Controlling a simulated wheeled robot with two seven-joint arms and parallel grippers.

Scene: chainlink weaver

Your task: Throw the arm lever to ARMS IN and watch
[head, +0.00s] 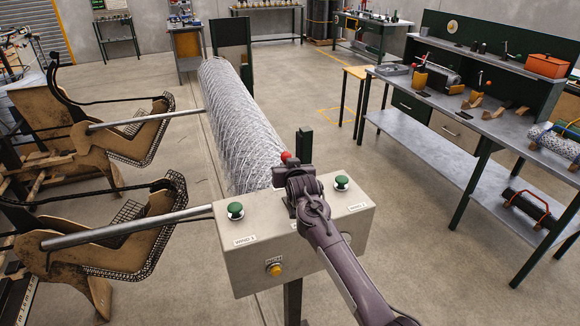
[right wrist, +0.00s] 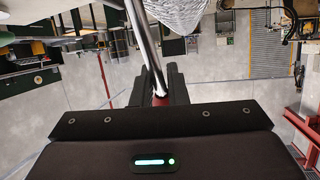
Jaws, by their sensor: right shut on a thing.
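The arm lever shows as a red knob (head: 286,156) above the far edge of a beige control box (head: 245,262). In the right wrist view its metal shaft (right wrist: 149,50) runs between my fingers, with a red part at the fingertips. My right gripper (head: 292,172) is shut on the lever and hides most of it and its marking in the head view. The ARMS IN label cannot be read. Two arms with metal rods (head: 150,226) and mesh baskets (head: 135,213) reach toward the box and wire roll from the left. My left gripper is out of view.
The box carries green buttons (head: 341,182) and a yellow button (head: 274,269). A long wire mesh roll (head: 240,125) lies behind it. A workbench (head: 430,98) with tools stands at the right. The floor between roll and bench is clear.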

